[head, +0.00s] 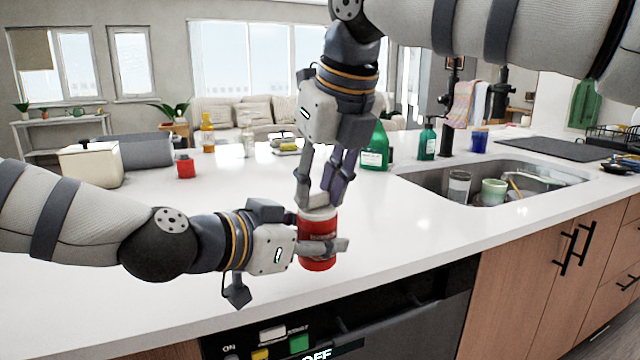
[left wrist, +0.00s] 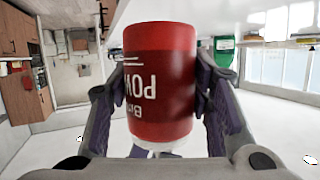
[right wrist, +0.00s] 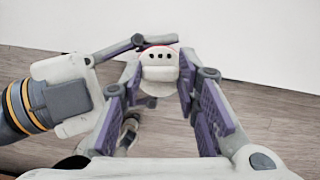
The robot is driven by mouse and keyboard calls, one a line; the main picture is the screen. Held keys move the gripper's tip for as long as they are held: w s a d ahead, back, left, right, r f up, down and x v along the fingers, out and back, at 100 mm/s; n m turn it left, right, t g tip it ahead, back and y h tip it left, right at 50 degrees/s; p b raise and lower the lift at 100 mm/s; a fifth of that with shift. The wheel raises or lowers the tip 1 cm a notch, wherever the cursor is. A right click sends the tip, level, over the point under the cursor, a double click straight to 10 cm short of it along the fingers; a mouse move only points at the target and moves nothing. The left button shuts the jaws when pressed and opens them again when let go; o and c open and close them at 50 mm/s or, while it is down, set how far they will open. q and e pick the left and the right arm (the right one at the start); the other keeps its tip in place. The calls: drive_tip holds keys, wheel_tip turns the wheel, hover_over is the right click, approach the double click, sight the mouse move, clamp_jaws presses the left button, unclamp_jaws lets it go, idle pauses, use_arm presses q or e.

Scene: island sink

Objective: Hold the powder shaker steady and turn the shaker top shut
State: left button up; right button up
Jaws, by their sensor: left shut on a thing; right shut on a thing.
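The powder shaker (head: 318,228) is a red can with white lettering, held upright near the counter's front edge. Its body fills the middle of the left wrist view (left wrist: 160,75), upside down there. My left gripper (head: 322,246) is shut around the body from the left, one finger across its front. The shaker top (right wrist: 160,74) is pale, with dark holes and a raised bar. My right gripper (head: 318,200) reaches down from above and is shut on the top, its fingers on either side of it in the right wrist view (right wrist: 163,92). Whether the can's base touches the counter is unclear.
The white counter (head: 400,230) is clear around the shaker. A red can (head: 185,167) and a cream box (head: 90,165) stand at the back left. Green bottles (head: 375,150) stand behind, and the sink (head: 420,178) with cups is at right.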

use_arm(q)
drive_tip(key=shift+d+r, duration=0.1)
drive_tip(key=shift+r, duration=0.2)
use_arm(e)
drive_tip(key=shift+f+m+h, duration=0.2)
drive_tip(key=shift+m+h, duration=0.2)
drive_tip(key=shift+m, duration=0.7)
drive_tip(key=o, duration=1.2)
use_arm(q)
drive_tip(key=shift+f, duration=0.1)
use_arm(e)
drive_tip(key=shift+r, duration=0.15)
use_arm(q)
drive_tip(key=shift+f, duration=0.1)
use_arm(e)
drive_tip(key=v, duration=1.2)
drive_tip(key=shift+s, duration=0.25)
use_arm(q)
drive_tip(key=o, duration=1.3)
drive_tip(key=shift+o, duration=0.2)
